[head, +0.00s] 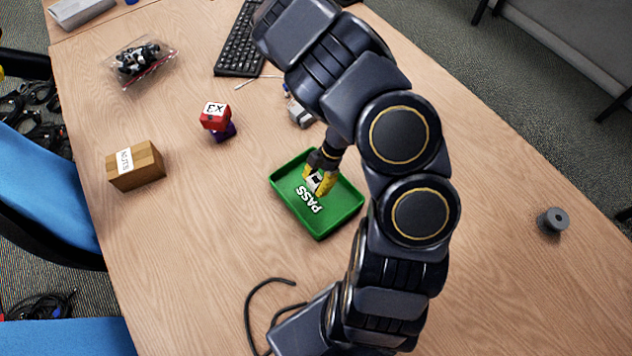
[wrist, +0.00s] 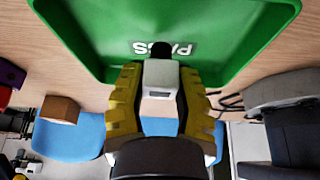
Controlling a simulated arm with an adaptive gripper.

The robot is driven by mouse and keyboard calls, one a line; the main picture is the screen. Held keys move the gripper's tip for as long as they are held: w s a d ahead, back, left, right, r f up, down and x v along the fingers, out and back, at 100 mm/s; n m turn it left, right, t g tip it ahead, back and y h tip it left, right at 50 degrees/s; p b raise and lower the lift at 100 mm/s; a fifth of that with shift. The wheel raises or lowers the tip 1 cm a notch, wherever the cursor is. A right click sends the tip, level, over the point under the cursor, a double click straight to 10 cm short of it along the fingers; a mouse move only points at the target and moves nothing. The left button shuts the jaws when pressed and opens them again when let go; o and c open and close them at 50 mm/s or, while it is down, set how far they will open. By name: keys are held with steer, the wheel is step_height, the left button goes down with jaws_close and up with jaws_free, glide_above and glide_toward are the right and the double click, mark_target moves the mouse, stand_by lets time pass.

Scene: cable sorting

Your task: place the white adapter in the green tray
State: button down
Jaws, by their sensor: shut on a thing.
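The green tray (head: 345,212) lies on the table, left of my arm in the head view, with the word PASS on its floor. My gripper (head: 318,182) is over the tray, within its outline. In the wrist view, the yellow fingers of my gripper (wrist: 158,95) are shut on the white adapter (wrist: 158,77), a small white block with a dark end. The tray (wrist: 220,45) fills the top of the wrist view beyond the adapter. I cannot tell whether the adapter touches the tray floor. In the head view the fingers mostly hide the adapter.
A cardboard box (head: 136,166), a red block (head: 215,116) on a purple thing, and a bagged item (head: 140,59) lie to the left. A grey thing (head: 300,113) and a keyboard (head: 240,45) are behind the tray. A black cable (head: 250,305) lies in front. The right side is mostly clear.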

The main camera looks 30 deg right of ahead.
steer(key=shift+f, duration=0.7)
steer(key=c, duration=0.9)
jaws_free()
steer(key=shift+f, duration=0.15)
steer(key=shift+o, duration=0.2)
steer(key=v, duration=1.2)
